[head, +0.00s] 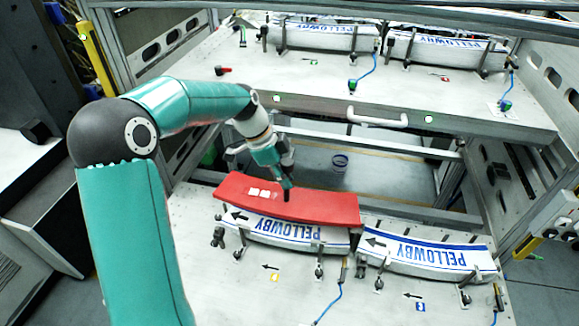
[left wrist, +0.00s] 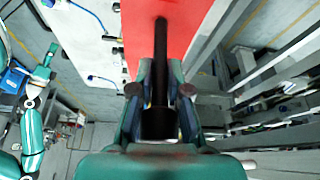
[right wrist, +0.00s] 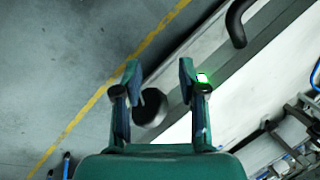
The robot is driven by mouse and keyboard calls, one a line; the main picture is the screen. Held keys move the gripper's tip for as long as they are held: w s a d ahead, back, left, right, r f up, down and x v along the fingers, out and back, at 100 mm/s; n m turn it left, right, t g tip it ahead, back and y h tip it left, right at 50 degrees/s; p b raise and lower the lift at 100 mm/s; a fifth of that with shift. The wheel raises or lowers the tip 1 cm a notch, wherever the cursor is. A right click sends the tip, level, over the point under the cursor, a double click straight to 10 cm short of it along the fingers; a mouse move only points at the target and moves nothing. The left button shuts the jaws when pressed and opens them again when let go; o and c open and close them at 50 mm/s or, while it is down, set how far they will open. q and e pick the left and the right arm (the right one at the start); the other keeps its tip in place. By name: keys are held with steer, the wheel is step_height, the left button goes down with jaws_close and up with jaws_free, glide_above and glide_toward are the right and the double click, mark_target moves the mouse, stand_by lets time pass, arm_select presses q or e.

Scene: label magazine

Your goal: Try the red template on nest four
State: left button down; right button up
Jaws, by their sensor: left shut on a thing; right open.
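The red template (head: 325,208) is a long, slightly curved plate with small white patches. My left gripper (head: 284,180) is shut on its black handle, which runs between the fingers in the left wrist view (left wrist: 160,75). The template is over the back edge of the front left nest (head: 290,233), whose white PELLOWBY label shows in front of it. I cannot tell whether they touch. The front right nest (head: 430,257) holds a similar label. My right gripper (right wrist: 160,82) is open and empty, away from the template.
Two more labelled nests, back left (head: 320,38) and back right (head: 447,50), sit on the rear shelf (head: 300,92) with its white handle (head: 378,119). Clamps and blue hoses stand around the nests. An open gap lies between shelf and front table. A metal frame encloses both sides.

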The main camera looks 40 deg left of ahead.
mark_target(283, 198)
arm_select(q)
steer(key=shift+w+f, duration=0.1)
steer(key=shift+s+a+f, duration=0.1)
steer(key=shift+s+f, duration=0.1)
steer(key=shift+f, duration=0.4)
steer(key=shift+f+b, duration=1.3)
steer(key=shift+f, duration=1.1)
steer(key=shift+s+f+b, duration=0.1)
steer(key=shift+f+b, duration=0.4)
steer(key=shift+b, duration=0.05)
steer(key=c, duration=1.1)
jaws_free()
steer(key=shift+o, duration=0.2)
steer(key=v, duration=1.2)
